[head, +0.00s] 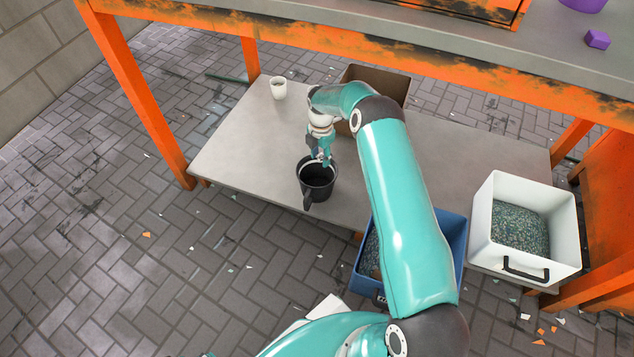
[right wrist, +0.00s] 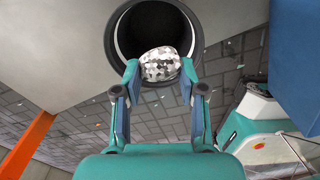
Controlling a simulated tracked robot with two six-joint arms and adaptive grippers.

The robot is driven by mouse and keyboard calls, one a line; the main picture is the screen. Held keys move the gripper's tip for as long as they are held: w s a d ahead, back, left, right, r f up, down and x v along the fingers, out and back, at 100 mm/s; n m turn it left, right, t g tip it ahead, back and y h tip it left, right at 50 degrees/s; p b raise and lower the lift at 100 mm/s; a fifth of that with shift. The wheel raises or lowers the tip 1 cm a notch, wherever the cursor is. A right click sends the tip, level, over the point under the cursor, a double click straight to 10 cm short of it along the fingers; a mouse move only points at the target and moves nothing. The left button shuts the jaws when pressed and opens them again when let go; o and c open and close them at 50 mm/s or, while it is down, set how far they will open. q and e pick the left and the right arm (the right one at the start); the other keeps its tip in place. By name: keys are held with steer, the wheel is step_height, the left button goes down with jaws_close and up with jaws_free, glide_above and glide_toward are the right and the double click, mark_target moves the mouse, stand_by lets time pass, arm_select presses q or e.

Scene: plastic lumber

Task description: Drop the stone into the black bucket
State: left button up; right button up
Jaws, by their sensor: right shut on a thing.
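The black bucket (head: 317,184) stands on the low grey shelf near its front edge, its handle toward the front. My right gripper (head: 321,160) points down at the bucket's mouth in the head view. In the right wrist view my right gripper (right wrist: 160,88) is shut on the stone (right wrist: 159,64), a speckled white and grey lump. The stone shows in front of the opening of the bucket (right wrist: 124,40); whether it is above or inside the rim I cannot tell. The stone is too small to make out in the head view. My left gripper is not in view.
A small white cup (head: 278,88) stands at the shelf's back left. A brown box (head: 388,82) is behind my right arm. A blue bin (head: 453,232) and a white bin (head: 481,225) with granules stand at the right. The orange workbench (head: 440,72) overhangs the shelf's back.

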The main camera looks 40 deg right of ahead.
steer(key=o, duration=1.2)
